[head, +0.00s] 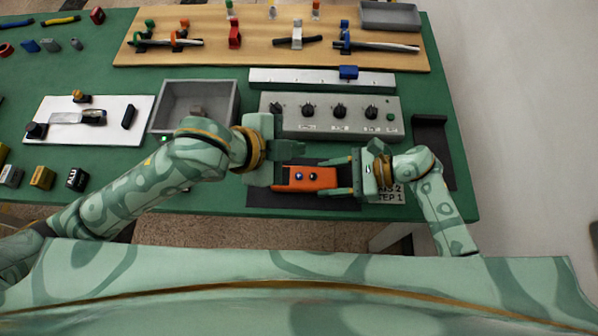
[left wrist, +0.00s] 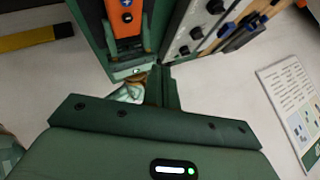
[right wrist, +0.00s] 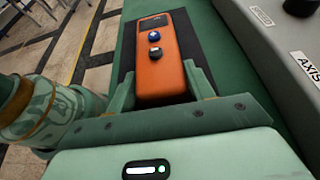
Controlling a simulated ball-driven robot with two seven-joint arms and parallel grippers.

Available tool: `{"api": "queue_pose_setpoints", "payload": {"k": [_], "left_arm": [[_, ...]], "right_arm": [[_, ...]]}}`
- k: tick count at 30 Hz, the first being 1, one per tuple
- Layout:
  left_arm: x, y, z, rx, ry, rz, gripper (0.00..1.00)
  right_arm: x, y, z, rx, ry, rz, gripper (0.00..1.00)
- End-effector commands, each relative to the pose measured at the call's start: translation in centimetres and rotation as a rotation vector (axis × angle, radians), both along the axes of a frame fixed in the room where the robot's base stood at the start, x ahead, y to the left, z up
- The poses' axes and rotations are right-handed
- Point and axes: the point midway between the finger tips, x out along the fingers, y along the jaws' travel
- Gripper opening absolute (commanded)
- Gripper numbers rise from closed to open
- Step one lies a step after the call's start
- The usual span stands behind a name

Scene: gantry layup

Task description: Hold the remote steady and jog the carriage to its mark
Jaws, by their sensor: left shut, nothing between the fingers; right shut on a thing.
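The orange remote (head: 305,179) lies on a dark mat near the table's front edge, with a blue and a dark button on its face. My right gripper (head: 336,177) is shut on the remote's right end, one finger along each long side. The right wrist view shows the remote (right wrist: 160,68) between those fingers. My left gripper (head: 302,148) is shut and empty, just beyond the remote. In the left wrist view its closed fingers (left wrist: 158,78) are beside the remote (left wrist: 125,18). The blue carriage (head: 348,72) sits on the pale rail (head: 290,78), right of its middle. I cannot make out the mark.
A grey control box (head: 360,127) with several black knobs stands between remote and rail. A grey bin (head: 233,112) and a white board (head: 60,138) are to the left. A wooden tool board (head: 265,40) lies behind. A dark tray (head: 430,125) is at right.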

Motion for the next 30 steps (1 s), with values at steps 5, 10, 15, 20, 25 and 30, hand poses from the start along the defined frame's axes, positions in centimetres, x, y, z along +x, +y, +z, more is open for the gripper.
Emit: {"api": "queue_pose_setpoints", "payload": {"k": [5,10,15,20,25,30], "left_arm": [[0.0,0.0,-0.7,0.002,0.003,0.000,0.00],[-0.1,0.0,-2.8,0.003,0.005,-0.001,0.00],[-0.1,0.0,-5.3,0.003,0.004,-0.002,0.00],[0.0,0.0,-7.2,0.003,0.003,-0.001,0.00],[0.0,0.0,-8.4,0.001,0.000,-0.002,0.00],[0.0,0.0,-8.8,0.002,0.001,-0.003,0.00]], "right_arm": [[0.0,0.0,0.0,0.001,-0.001,0.000,0.22],[0.0,0.0,0.0,0.001,-0.001,-0.001,0.22],[0.0,0.0,0.0,0.001,-0.001,0.000,0.22],[0.0,0.0,0.1,0.001,-0.001,0.000,0.22],[0.0,0.0,0.0,0.001,-0.001,0.000,0.22],[0.0,0.0,0.1,0.001,-0.001,-0.001,0.22]]}}
